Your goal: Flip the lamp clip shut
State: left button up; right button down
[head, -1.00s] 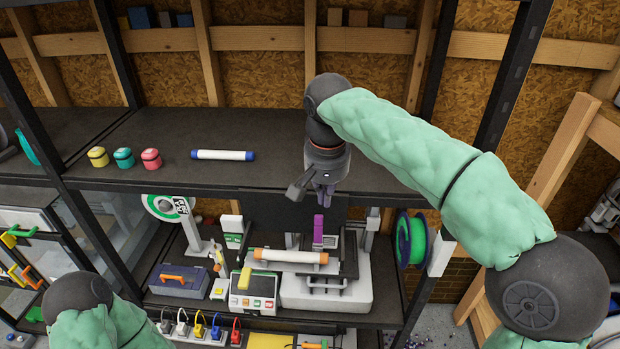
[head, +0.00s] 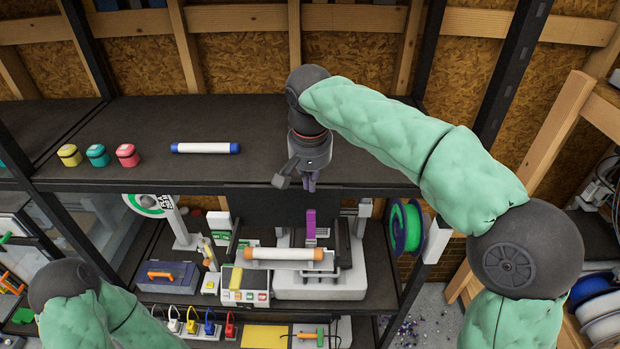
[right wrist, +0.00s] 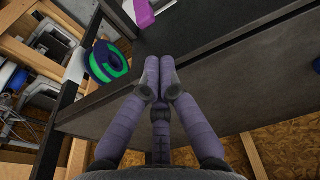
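A bright purple upright piece (head: 311,224), which looks like the clip, stands at the printer on the lower shelf. It stands up rather than lying flat; its hinge is too small to make out. A white tube with orange ends (head: 284,254), perhaps the lamp, lies across just in front of it. My right gripper (head: 309,184) hangs at the upper shelf's front edge, above the purple piece and apart from it. In the right wrist view its fingers (right wrist: 159,62) are together with nothing between them, and part of the purple piece (right wrist: 145,12) shows at the top. My left gripper is out of view.
The upper shelf (head: 250,172) lies close behind my right gripper and holds a blue-ended tube (head: 205,147) and small coloured containers (head: 97,155). A green spool (head: 407,227) hangs right of the printer. A control box (head: 246,284) stands left of the printer.

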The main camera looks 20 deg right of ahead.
aim_at(311, 225)
jog(key=f, duration=0.4)
jog(key=w+f, duration=0.1)
jog(key=f, duration=0.2)
jog(key=shift+d, duration=0.15)
